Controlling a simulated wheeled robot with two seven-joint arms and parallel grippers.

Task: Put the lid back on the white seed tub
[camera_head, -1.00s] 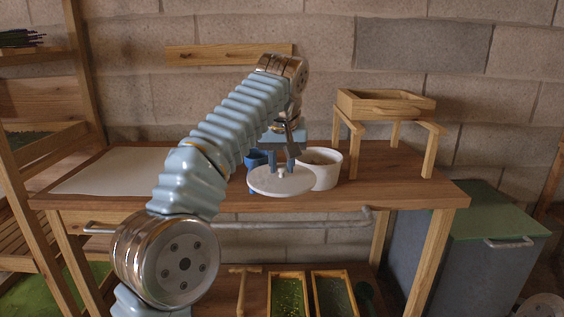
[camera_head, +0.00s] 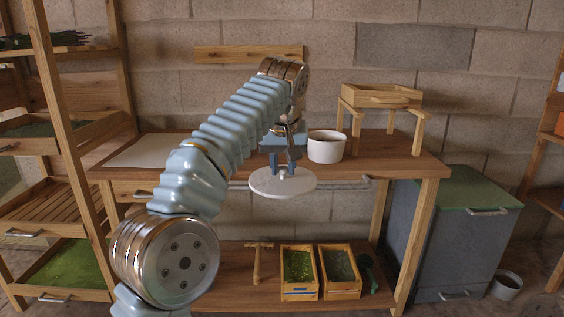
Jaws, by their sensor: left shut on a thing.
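The white seed tub (camera_head: 326,148) stands upright and uncovered on the wooden workbench, right of my left gripper. Its open rim faces up and the inside shows only in part. My left gripper (camera_head: 282,168) points down and is shut on the knob of the round white lid (camera_head: 265,184). The lid hangs roughly level in the air, in front of the bench edge, lower in the picture than the tub and apart from it. My right gripper is not in view.
The wooden bench (camera_head: 403,160) carries a small wooden stand with a tray (camera_head: 381,97) on the right and a pale sheet (camera_head: 143,150) on the left. A rail runs below its front edge. Seed boxes (camera_head: 299,266) sit on the lower shelf. A green-topped bin (camera_head: 460,196) stands right.

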